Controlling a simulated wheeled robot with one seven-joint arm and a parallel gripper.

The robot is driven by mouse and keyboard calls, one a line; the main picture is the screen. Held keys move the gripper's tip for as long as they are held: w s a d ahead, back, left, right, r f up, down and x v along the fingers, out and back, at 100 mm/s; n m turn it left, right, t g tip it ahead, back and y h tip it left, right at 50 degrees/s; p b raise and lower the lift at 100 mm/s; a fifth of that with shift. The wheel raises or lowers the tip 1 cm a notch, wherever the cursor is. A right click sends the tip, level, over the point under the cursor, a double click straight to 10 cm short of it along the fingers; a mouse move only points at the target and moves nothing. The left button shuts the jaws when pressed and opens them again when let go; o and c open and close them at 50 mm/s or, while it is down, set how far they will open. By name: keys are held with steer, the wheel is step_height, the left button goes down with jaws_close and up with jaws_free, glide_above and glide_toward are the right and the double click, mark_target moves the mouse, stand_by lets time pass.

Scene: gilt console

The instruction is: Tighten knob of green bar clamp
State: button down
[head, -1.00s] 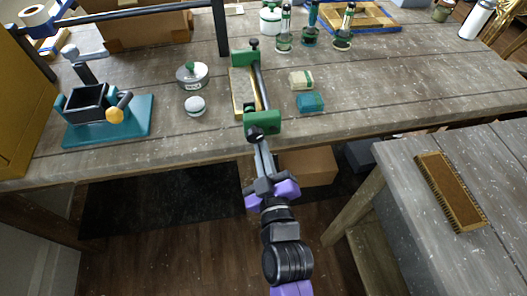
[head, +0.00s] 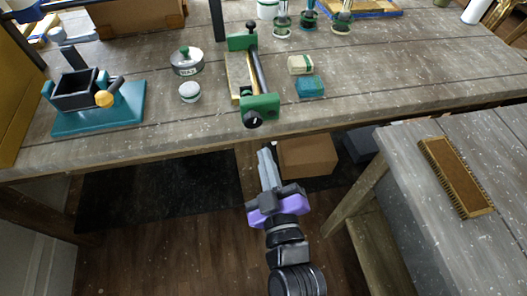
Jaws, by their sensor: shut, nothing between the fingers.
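The green bar clamp (head: 261,104) lies along the table with a dark bar between its two green jaws. Its black knob (head: 252,118) faces the table's front edge, on the near green jaw. A second small dark knob shows at the far jaw (head: 243,39). A light wooden piece (head: 235,78) lies along the clamp's left side. My gripper (head: 267,152) is below and in front of the near knob, past the table edge, apart from the clamp. Its fingers are together and empty.
The wooden table (head: 380,82) holds a teal vise (head: 98,110) at left, a lidded tin (head: 187,62), a small white-lidded jar (head: 189,92) and two small blocks (head: 310,87). A brush (head: 456,178) lies on the side table at right. Open floor lies below the front edge.

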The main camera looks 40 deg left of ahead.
mark_target(256, 128)
steer(key=w+a+p, duration=0.3)
steer(key=w+p, duration=0.2)
steer(key=shift+a+r, duration=0.3)
steer(key=shift+r, duration=0.1)
stand_by(0.8)
steer(key=shift+s+a+r+p, duration=0.45)
steer(key=shift+a+r+p, duration=0.05)
steer(key=shift+r+p, duration=0.15)
stand_by(1.0)
steer(key=shift+s+a+f+b, duration=0.3)
steer(key=shift+b, duration=0.15)
steer(key=shift+w+d+f+b, duration=0.15)
steer(key=shift+f+b, duration=0.2)
steer(key=shift+b, duration=0.45)
